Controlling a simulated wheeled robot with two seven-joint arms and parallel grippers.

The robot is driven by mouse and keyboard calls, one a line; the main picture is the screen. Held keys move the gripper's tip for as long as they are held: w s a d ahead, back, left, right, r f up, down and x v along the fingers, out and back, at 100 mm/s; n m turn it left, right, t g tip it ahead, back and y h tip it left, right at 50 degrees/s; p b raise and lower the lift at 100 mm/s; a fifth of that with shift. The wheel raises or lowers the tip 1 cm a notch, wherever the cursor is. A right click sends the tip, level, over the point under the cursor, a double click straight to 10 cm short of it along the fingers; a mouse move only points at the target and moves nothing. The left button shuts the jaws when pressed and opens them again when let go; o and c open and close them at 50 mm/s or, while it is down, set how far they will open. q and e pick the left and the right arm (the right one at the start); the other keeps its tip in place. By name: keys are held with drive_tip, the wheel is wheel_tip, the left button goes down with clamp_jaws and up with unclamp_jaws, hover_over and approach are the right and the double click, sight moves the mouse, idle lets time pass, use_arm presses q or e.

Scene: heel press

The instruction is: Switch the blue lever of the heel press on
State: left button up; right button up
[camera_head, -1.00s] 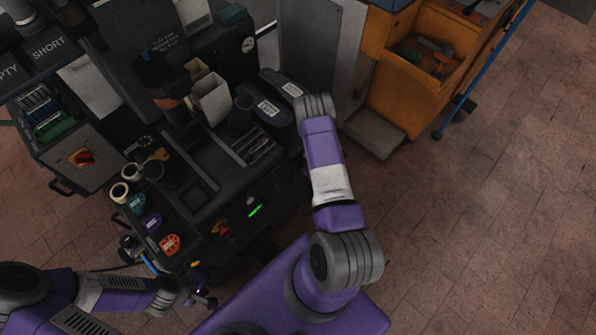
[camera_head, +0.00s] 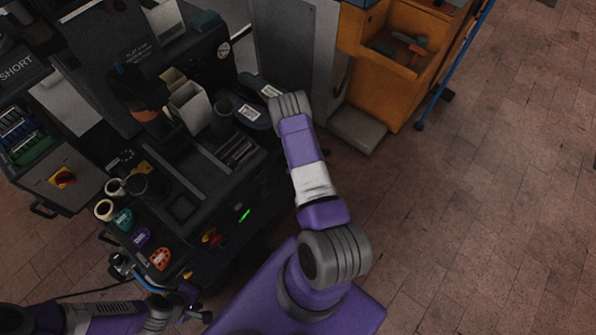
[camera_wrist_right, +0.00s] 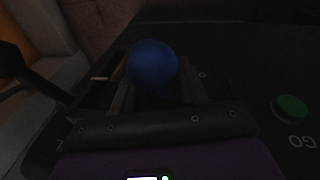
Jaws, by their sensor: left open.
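The blue lever's round knob (camera_wrist_right: 152,66) shows in the right wrist view, straight ahead of my right gripper (camera_wrist_right: 155,88). The two fingers stand apart at either side of the knob's lower part; whether they touch it is too dark to tell. The lever's shaft is hidden. In the head view my right arm reaches up to the dark machine (camera_head: 183,208), and its gripper and the lever are hidden there. My left gripper (camera_head: 197,303) is open and empty at the lower left, in front of the machine's near edge.
A green button (camera_wrist_right: 291,107) marked GO sits right of the knob in the right wrist view. In the head view, an orange cabinet (camera_head: 380,80) stands at the upper right. The brick floor at right is clear.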

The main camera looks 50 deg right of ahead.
wheel_tip(320, 180, up, 8)
drive_tip(key=a+p, duration=0.1)
drive_tip(key=p, duration=0.1)
drive_tip(key=shift+s+f, duration=0.25)
drive_tip(key=shift+s, duration=0.2)
